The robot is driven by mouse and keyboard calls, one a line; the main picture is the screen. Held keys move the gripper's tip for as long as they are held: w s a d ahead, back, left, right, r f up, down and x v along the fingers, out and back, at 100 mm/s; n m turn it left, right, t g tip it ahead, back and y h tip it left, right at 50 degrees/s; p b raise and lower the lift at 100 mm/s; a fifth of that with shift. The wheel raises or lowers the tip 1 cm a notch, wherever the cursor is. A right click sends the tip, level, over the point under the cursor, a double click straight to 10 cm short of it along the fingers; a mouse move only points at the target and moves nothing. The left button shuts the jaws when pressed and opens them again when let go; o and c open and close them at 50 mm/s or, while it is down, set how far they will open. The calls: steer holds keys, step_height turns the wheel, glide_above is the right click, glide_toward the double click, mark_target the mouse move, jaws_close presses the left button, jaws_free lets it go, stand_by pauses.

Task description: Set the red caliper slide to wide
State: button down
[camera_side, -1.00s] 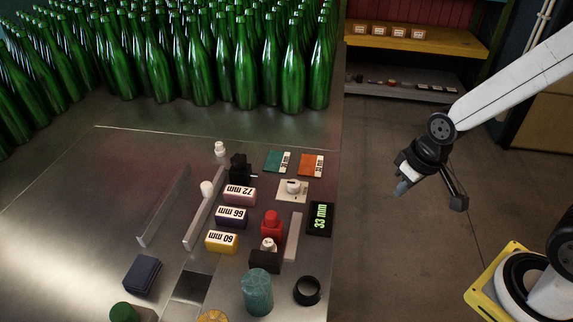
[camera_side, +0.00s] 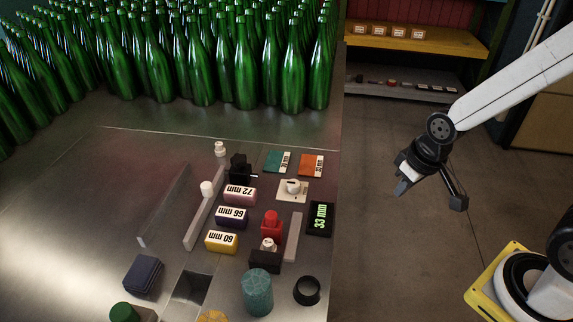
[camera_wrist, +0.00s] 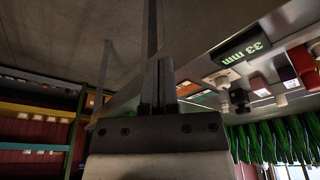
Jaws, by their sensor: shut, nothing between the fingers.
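The red caliper slide (camera_side: 271,226) stands on the metal table, between the purple 66 mm block and a pale flat bar. A black display (camera_side: 319,218) reading 33 mm lies to its right. In the wrist view the red slide (camera_wrist: 303,66) shows at the upper right, beside the display (camera_wrist: 241,50), which also reads 33 mm. My gripper (camera_side: 401,188) is off the table's right side, above the floor and well apart from the slide. In the wrist view its fingers (camera_wrist: 158,85) are together, with nothing between them.
Yellow, purple and pink blocks (camera_side: 239,194) marked 60, 66 and 72 mm stand left of the slide. A black block (camera_side: 265,261) with a white knob is in front. A pale bar (camera_side: 293,236) stands right. Green bottles (camera_side: 245,65) crowd the back.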

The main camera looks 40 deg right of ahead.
stand_by(0.4)
steer(key=c, duration=0.6)
jaws_free()
steer(key=shift+w+a, duration=0.1)
steer(key=shift+w, duration=0.05)
steer(key=shift+o, duration=0.9)
steer(key=shift+w+a+r, duration=0.15)
steer(key=shift+w+a, duration=0.05)
steer(key=shift+w, duration=0.05)
step_height(320, 180, up, 6)
steer(key=f+g, duration=0.1)
steer(key=g, duration=0.2)
glide_above(271, 214)
steer(key=shift+r, duration=0.25)
steer(key=shift+f, duration=3.9)
